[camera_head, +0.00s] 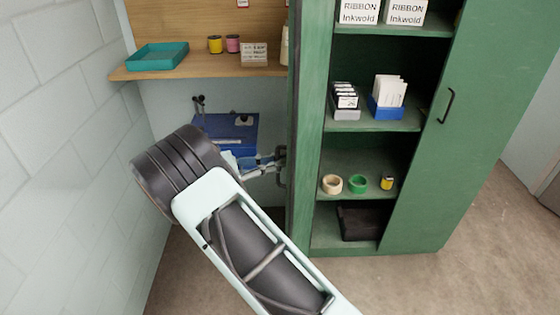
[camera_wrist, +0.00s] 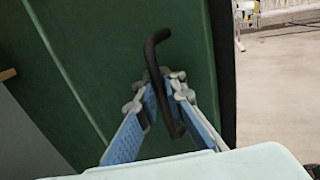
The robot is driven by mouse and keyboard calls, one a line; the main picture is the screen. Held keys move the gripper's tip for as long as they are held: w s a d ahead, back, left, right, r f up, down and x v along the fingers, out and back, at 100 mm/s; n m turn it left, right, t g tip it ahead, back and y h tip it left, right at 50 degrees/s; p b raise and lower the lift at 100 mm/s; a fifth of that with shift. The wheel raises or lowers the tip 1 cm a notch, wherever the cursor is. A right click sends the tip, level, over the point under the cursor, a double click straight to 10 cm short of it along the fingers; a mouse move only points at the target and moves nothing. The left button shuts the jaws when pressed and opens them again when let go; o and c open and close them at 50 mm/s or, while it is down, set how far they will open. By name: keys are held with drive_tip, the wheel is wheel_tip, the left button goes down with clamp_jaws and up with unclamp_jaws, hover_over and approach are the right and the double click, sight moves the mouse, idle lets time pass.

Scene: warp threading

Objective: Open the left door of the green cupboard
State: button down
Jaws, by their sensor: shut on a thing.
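The green cupboard (camera_head: 415,205) stands at the centre right in the head view. Its left door (camera_head: 312,120) is swung far out and shows nearly edge-on, leaving the left shelves exposed. In the wrist view the door's green face (camera_wrist: 95,60) fills much of the picture. My gripper (camera_head: 275,165) is at the door's outer side. In the wrist view my gripper (camera_wrist: 162,92) is shut on the dark bar handle (camera_wrist: 155,48), with a blue finger on each side of it. The handle's lower end shows between the fingers.
The right door (camera_head: 475,125) is shut. The shelves hold ribbon boxes (camera_head: 360,10), card holders (camera_head: 388,98) and tape rolls (camera_head: 358,184). A wooden shelf (camera_head: 210,68) with a teal tray (camera_head: 158,56) and a block wall (camera_head: 60,150) are on the left. Floor (camera_head: 440,280) in front is clear.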

drive_tip(key=shift+s+a+f, duration=0.15)
drive_tip(key=shift+s+f, duration=0.05)
drive_tip(key=c, duration=2.3)
unclamp_jaws()
drive_tip(key=shift+c, duration=0.2)
drive_tip(key=shift+r, duration=0.15)
drive_tip(key=v, duration=1.2)
